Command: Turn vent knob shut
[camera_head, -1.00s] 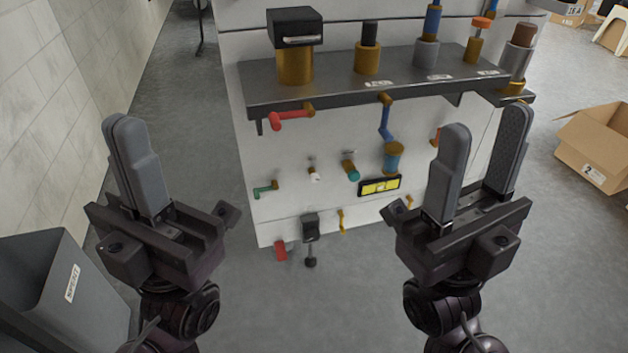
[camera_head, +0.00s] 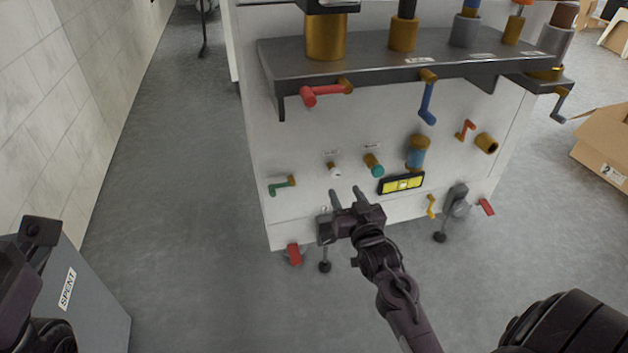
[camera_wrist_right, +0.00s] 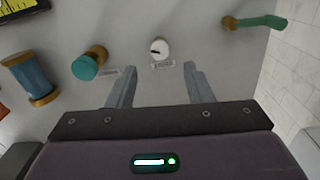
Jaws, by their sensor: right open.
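A small white round knob (camera_head: 335,170) with a brass collar sits on the white panel. It also shows in the right wrist view (camera_wrist_right: 160,48), with a dark slot on its face. A teal knob (camera_head: 375,167) is to its right in the head view. Both have small labels that I cannot read, so I cannot tell which is the vent knob. My right gripper (camera_head: 346,194) is open and empty, just below and in front of the white knob. In the wrist view the knob lies beyond the gap between the fingers, apart from them. My left gripper is partly visible at the left edge; its fingers are hidden.
A green lever (camera_head: 284,186) is left of the knobs. A yellow gauge (camera_head: 401,184) and a blue-brass cylinder (camera_head: 417,152) are to the right. A grey shelf (camera_head: 350,68) with a red lever (camera_head: 322,94) overhangs. A grey bin (camera_head: 90,300) marked SPENT stands lower left.

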